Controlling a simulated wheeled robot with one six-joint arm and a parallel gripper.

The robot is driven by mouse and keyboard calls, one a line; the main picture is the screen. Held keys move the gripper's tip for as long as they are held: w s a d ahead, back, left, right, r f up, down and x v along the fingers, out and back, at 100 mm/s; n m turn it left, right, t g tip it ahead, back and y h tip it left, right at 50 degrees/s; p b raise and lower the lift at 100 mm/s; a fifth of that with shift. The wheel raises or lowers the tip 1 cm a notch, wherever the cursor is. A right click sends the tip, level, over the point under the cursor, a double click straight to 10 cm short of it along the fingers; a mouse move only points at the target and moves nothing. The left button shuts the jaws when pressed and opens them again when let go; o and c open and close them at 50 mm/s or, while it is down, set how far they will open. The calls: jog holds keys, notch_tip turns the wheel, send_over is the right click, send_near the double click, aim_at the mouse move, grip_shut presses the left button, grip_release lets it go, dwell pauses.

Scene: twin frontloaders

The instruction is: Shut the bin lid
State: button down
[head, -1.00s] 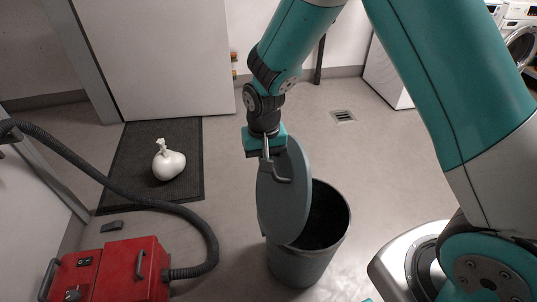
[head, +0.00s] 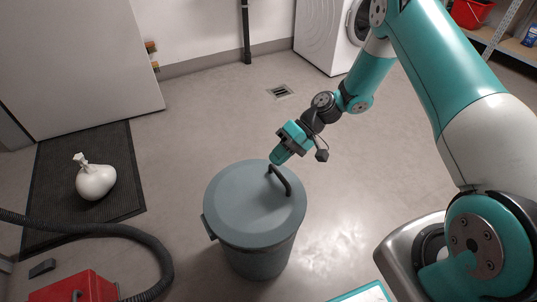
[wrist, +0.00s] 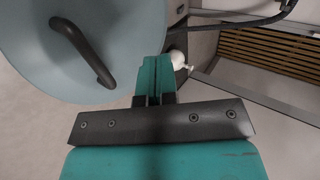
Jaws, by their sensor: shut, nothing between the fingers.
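The grey bin (head: 257,257) stands on the floor in the head view. Its round lid (head: 240,195) lies flat over the opening, and no gap shows. A dark bar handle (head: 280,179) stands on the lid's right part. My gripper (head: 278,156) is at the lid's far right edge, close to the handle; I cannot tell whether it touches the lid. In the wrist view, the gripper's fingers (wrist: 154,80) are together and empty, beside the lid (wrist: 110,25) and right of the handle (wrist: 84,52).
A white tied bag (head: 95,177) lies on a dark mat (head: 50,215) at the left. A red machine (head: 75,288) with a black hose (head: 150,245) is at the front left. A floor drain (head: 281,91) and a washing machine (head: 325,35) are behind. Floor right of the bin is clear.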

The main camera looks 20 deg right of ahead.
jog(key=d+f+b, duration=0.1)
jog(key=f, duration=0.1)
jog(key=d+f+b, duration=0.1)
jog(key=f, duration=0.2)
jog(key=d+f+b, duration=0.1)
jog(key=f, duration=0.2)
jog(key=shift+w+d, duration=0.3)
jog(key=shift+w, duration=0.1)
jog(key=shift+r, duration=0.15)
